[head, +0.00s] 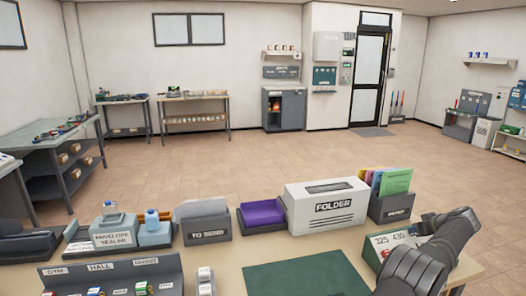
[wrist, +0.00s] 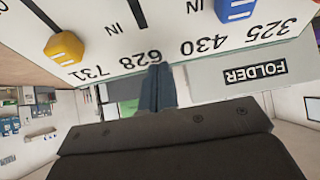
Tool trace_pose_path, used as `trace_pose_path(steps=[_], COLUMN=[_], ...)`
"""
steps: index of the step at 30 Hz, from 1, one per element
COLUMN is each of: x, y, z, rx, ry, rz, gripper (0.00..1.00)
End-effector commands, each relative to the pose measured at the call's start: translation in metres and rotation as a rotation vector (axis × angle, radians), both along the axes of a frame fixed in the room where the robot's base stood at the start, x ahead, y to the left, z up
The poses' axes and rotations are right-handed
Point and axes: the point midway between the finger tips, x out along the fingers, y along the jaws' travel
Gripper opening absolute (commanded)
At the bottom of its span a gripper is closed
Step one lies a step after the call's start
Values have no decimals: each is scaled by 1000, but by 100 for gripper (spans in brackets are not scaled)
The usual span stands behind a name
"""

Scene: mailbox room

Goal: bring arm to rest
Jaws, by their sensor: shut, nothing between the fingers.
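My gripper (wrist: 157,88) shows in the wrist view with its two dark fingers together and nothing between them. It is by the edge of a white panel (wrist: 110,52) printed 731, 628, 430 and 325, seen upside down; I cannot tell whether it touches. A yellow knob (wrist: 64,48) and a blue knob (wrist: 234,10) sit on the panel. In the head view my dark arm (head: 420,268) is bent over the right end of the table, beside the panel (head: 388,243). The arm hides part of the panel, and the fingertips are not clear there.
The front table (head: 232,258) holds a white folder machine (head: 325,207), a bin of coloured papers (head: 390,207), a purple stack (head: 262,213), a to-send bin (head: 206,234) and an envelope sealer (head: 113,235). A green mat (head: 305,274) is bare. The floor behind is open.

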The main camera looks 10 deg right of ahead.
Motion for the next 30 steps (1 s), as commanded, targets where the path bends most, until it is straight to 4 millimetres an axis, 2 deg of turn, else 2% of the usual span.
trace_pose_path(steps=[2, 3, 16, 30], x=[8, -2, -67, -107], y=[0, -2, -1, 13], z=[7, 15, 72, 121], rx=[-2, -2, -1, 10], ry=[-2, -2, 0, 31], rz=[1, -4, -1, -131], gripper=[0, 0, 0, 0])
